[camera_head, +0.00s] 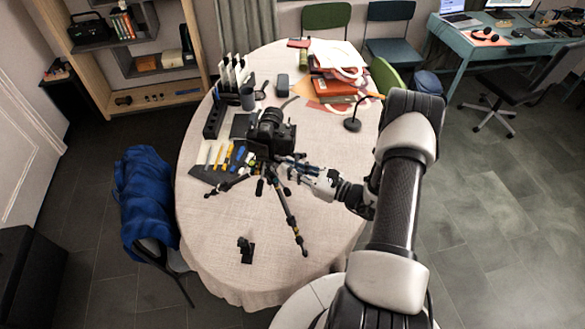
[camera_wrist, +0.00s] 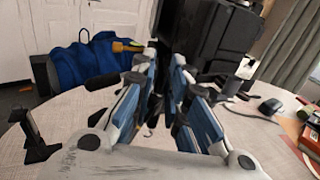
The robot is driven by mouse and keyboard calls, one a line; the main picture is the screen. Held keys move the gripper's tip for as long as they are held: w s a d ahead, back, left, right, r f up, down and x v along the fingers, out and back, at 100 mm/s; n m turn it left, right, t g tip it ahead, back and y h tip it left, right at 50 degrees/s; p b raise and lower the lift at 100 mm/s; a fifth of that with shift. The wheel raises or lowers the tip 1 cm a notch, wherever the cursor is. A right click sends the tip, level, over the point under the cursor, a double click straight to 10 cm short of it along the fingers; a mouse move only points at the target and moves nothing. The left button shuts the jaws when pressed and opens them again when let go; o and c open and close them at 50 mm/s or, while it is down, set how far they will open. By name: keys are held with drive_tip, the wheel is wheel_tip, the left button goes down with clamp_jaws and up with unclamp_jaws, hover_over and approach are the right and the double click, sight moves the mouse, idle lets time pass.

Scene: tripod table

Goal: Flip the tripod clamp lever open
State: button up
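A black camera (camera_head: 270,130) sits on a small dark tripod (camera_head: 288,213) on the round table. One tripod leg with a yellow band reaches toward the table's front. My gripper (camera_head: 284,164) is at the upper part of the tripod, just below the camera. In the wrist view my gripper's blue-padded fingers (camera_wrist: 165,68) are close together, with a narrow dark gap between them. The large black camera body (camera_wrist: 212,45) stands just beyond the tips. A yellow and dark part (camera_wrist: 126,46) shows left of the tips. I cannot make out the clamp lever or whether the fingers touch it.
The round table (camera_head: 215,240) holds a dark mat with coloured tools (camera_head: 225,160), books (camera_head: 335,85), a small black stand (camera_head: 246,250) and a black lamp (camera_head: 352,124). A chair with a blue jacket (camera_head: 145,195) is at left. The table's front left is mostly clear.

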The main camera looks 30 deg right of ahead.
clamp_jaws()
drive_tip(key=shift+w+d+n+g+y+b, duration=0.2)
drive_tip(key=shift+d+n+g+y+b, duration=0.15)
drive_tip(key=shift+n+y+b, duration=0.35)
drive_tip(key=shift+o, duration=0.5)
unclamp_jaws()
drive_tip(key=shift+a, duration=0.1)
drive_tip(key=shift+r+m, duration=0.1)
drive_tip(key=shift+m, duration=0.2)
